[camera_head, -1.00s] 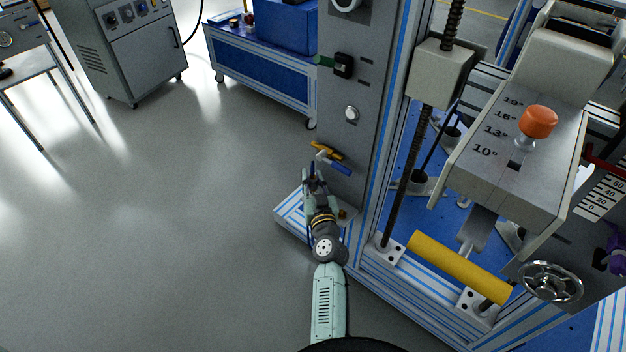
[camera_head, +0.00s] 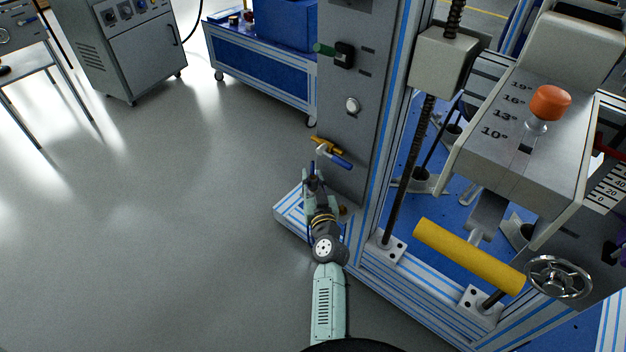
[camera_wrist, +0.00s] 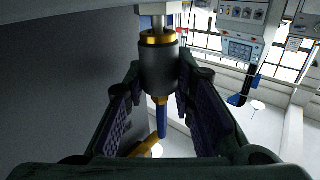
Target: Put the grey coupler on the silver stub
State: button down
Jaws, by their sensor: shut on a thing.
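My gripper (camera_head: 313,174) is low beside the dark grey panel in the head view, just below its yellow and blue handles. In the wrist view my gripper (camera_wrist: 160,80) is shut on the grey coupler (camera_wrist: 158,67), a short upright cylinder between the fingertips, with an orange-gold band at its top. A silver piece, apparently the stub (camera_wrist: 160,9), is directly above the coupler and in line with it. I cannot tell whether the coupler is seated on it or only touching. The head view does not show the coupler and stub clearly.
The grey panel (camera_head: 343,130) stands close by, with a yellow handle (camera_head: 327,145) and a blue handle (camera_head: 341,162). The blue-striped frame (camera_head: 440,292) and yellow roller (camera_head: 468,255) are to the right. Open floor (camera_head: 170,220) lies left.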

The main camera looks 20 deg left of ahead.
aim_at(313, 175)
jog(key=shift+f+b, duration=0.6)
jog(key=shift+b, duration=0.05)
jog(key=c, duration=1.3)
grip_release()
notch_tip(313, 175, up, 10)
jog(key=shift+r, duration=0.1)
